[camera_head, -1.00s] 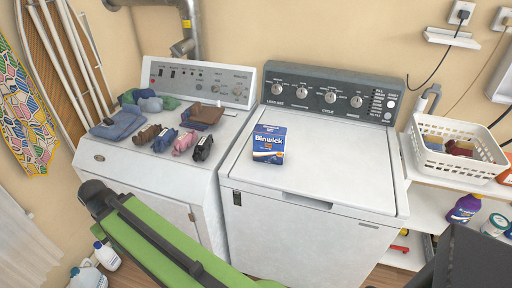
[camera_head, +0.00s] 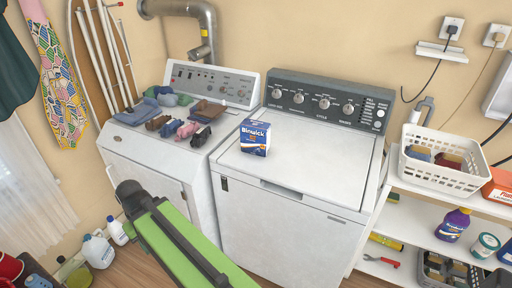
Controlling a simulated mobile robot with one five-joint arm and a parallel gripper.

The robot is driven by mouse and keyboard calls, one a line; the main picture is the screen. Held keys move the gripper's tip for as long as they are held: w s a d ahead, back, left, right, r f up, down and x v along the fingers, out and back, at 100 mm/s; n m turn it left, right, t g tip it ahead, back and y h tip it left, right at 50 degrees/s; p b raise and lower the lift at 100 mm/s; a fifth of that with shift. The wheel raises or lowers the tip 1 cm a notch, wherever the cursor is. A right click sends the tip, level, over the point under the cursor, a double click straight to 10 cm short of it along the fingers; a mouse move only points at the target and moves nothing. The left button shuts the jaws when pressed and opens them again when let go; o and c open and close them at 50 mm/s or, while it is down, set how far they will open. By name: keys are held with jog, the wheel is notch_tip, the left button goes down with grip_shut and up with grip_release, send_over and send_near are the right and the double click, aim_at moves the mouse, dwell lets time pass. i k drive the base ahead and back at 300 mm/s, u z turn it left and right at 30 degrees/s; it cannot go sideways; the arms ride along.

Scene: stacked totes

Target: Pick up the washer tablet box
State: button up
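The washer tablet box (camera_head: 255,137) is a small blue and white carton with orange marks and the name "Binwick" on its front. It stands upright on the left part of the white lid of the top-loading washer (camera_head: 320,160), with its front and one side showing. Nothing touches it. A green and dark grey link of my arm crosses the lower left of the view, in front of the machines and apart from the box. My gripper does not show.
A white dryer (camera_head: 150,160) stands left of the washer, with folded clothes and rolled socks (camera_head: 187,130) on top. At right, a white shelf (camera_head: 410,215) holds a laundry basket (camera_head: 440,176) and bottles. Jugs (camera_head: 97,251) stand on the floor at lower left. The lid around the box is clear.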

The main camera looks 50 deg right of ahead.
aim_at(255, 135)
jog(key=z, duration=0.15)
jog(key=i, duration=0.95)
jog(key=u, duration=0.05)
